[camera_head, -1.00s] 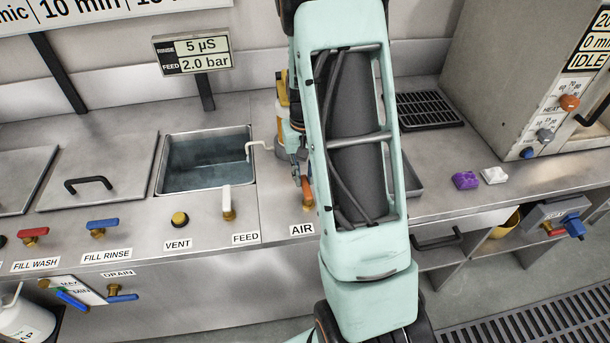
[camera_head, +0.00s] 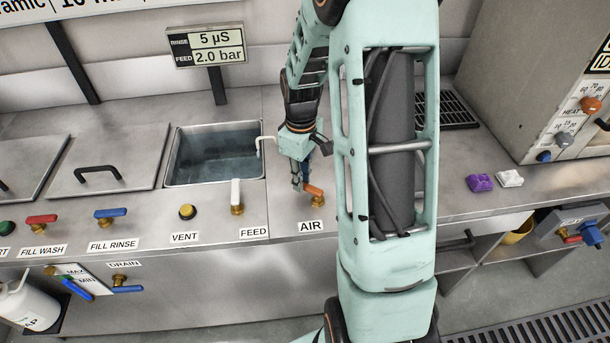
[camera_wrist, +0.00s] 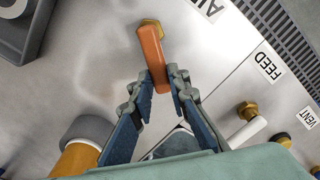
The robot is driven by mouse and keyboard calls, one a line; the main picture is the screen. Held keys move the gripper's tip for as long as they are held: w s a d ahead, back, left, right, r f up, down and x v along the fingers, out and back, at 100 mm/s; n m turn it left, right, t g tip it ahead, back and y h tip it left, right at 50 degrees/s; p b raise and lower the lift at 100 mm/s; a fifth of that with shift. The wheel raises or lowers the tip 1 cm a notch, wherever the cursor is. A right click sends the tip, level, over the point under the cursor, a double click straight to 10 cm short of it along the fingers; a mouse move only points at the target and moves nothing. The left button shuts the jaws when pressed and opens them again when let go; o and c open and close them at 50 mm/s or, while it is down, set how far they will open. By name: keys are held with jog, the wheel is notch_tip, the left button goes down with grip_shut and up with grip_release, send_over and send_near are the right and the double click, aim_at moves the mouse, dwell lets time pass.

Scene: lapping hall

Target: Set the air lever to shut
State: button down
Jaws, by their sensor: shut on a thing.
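The air lever (camera_head: 314,190) is an orange handle on a brass fitting, above the AIR label (camera_head: 311,227) on the steel counter. My gripper (camera_head: 299,182) reaches down to it from behind, at the handle's left end. In the wrist view the orange lever (camera_wrist: 152,50) runs from its brass hub (camera_wrist: 152,23) down to between my fingertips (camera_wrist: 166,78). The two fingers are shut on the handle's free end, one on each side. In the head view the handle lies slanted, its free end left of the fitting.
The white FEED lever (camera_head: 236,192) and the VENT knob (camera_head: 187,211) stand to the left, before a water-filled sink (camera_head: 172,181). Purple (camera_head: 479,183) and white (camera_head: 509,178) blocks lie on the right. A grey tray (camera_wrist: 38,30) shows in the wrist view.

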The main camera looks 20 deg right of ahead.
jog(key=n, duration=0.2)
jog(key=s+a+n, duration=0.1)
jog(key=shift+a+r+n+p, duration=0.1)
jog(key=shift+n+p, duration=0.3)
jog(key=shift+s+a+n+p, duration=0.15)
jog(key=shift+s+n+p, duration=0.25)
jog(key=shift+n, duration=0.5)
jog(key=shift+s+a+n+p, duration=0.15)
jog(key=shift+s+n+p, duration=0.2)
jog(key=shift+n, duration=0.55)
jog(key=c, duration=1.8)
grip_release()
jog(key=shift+s, duration=0.1)
jog(key=shift+c, duration=0.2)
notch_tip(320, 180, up, 12)
